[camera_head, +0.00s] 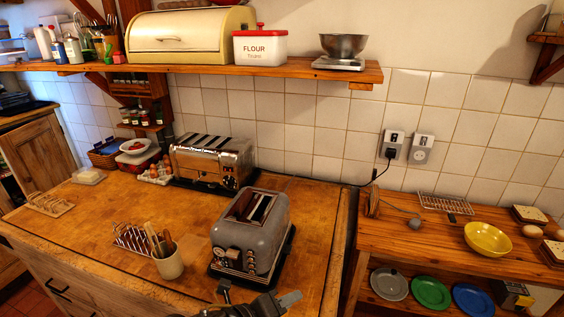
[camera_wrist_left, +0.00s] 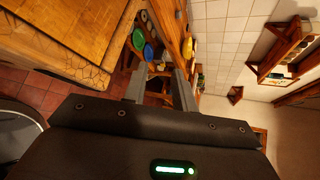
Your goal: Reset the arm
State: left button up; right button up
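My left gripper (camera_head: 257,293) is at the bottom edge of the head view, in front of the grey toaster (camera_head: 247,240) on the wooden counter. Its two fingers are spread apart with nothing between them. In the left wrist view the same gripper (camera_wrist_left: 160,82) also shows two separated, empty fingers. I cannot tell whether it touches the toaster or the counter edge. My right gripper is not in view.
On the counter (camera_head: 310,215) stand a utensil pot (camera_head: 169,262), a toast rack (camera_head: 131,240) and a chrome toaster (camera_head: 211,160). A side shelf unit at right holds a yellow bowl (camera_head: 488,239) and plates (camera_head: 430,293). A wall shelf (camera_head: 300,68) hangs above.

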pick_arm(q)
jog(key=s+a+f+n+y, duration=0.3)
jog(key=a+f+n, duration=0.3)
jog(key=n, duration=0.4)
jog(key=s+a+f+n+y, duration=0.3)
jog(key=s+a+n+y, duration=0.1)
jog(key=a+n, duration=0.55)
jog(key=s+a+f+n+g+y, duration=0.2)
jog(key=s+a+f+n+g, duration=0.1)
jog(key=s+a+f+n, duration=0.25)
jog(key=s+a+f+n+g+y, duration=0.1)
jog(key=s+a+f+n+g, duration=0.15)
jog(key=s+a+n, duration=0.45)
notch_tip(320, 180, down, 28)
jog(key=s+d+m+b, duration=0.2)
jog(key=d+b, duration=0.1)
jog(key=b, duration=0.1)
jog(key=s+a+f+g+b, duration=0.2)
jog(key=s+a+f+b, duration=0.1)
jog(key=s+f, duration=1.3)
notch_tip(320, 180, down, 5)
jog(key=shift+s+a+r+b, duration=0.15)
jog(key=shift+s+b, duration=0.2)
jog(key=shift+b, duration=0.2)
